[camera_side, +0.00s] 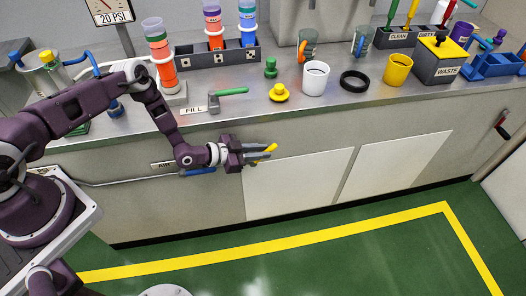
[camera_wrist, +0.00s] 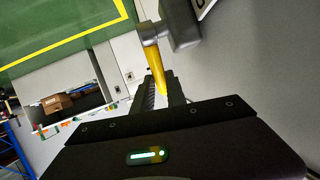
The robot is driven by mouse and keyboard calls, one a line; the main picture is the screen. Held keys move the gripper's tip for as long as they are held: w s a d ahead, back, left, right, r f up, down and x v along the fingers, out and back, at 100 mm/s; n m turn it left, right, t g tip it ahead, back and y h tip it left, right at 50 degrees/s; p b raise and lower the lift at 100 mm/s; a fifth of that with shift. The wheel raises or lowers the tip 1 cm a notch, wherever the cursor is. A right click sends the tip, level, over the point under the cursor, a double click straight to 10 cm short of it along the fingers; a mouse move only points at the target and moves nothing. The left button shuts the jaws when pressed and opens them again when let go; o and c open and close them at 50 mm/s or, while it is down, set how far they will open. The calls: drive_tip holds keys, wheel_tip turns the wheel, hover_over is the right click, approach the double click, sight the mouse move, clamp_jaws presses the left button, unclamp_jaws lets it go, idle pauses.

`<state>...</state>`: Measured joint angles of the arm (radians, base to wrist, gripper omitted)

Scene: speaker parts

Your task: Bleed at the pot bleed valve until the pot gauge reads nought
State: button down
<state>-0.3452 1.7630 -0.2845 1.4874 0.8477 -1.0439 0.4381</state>
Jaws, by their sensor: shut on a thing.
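My gripper (camera_side: 258,156) is at the front of the bench, below the worktop. It is shut on a yellow lever (camera_wrist: 155,66), which runs between the fingers in the wrist view. The lever joins a dark grey valve body (camera_wrist: 183,24). The yellow lever also shows at the fingertips in the side view (camera_side: 271,148). No label naming this valve is readable. A gauge (camera_side: 108,5) at the top left is cut off by the picture's edge, above a plate reading 20 PSI. Its needle is too small to read. A clear pot with a yellow top (camera_side: 46,57) stands at the far left.
A green-handled valve marked FILL (camera_side: 231,92) sits at the worktop's front edge. A blue handle (camera_side: 199,171) is beneath my arm on the bench front. A yellow knob (camera_side: 279,93), white cup (camera_side: 315,79) and black ring (camera_side: 354,81) stand on the worktop. The floor in front is clear.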

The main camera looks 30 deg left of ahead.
drive_tip(key=shift+s, duration=0.1)
idle(0.5)
drive_tip(key=c, duration=1.3)
unclamp_jaws()
drive_tip(key=shift+c, duration=0.2)
drive_tip(key=shift+a, duration=0.1)
drive_tip(key=v, duration=0.7)
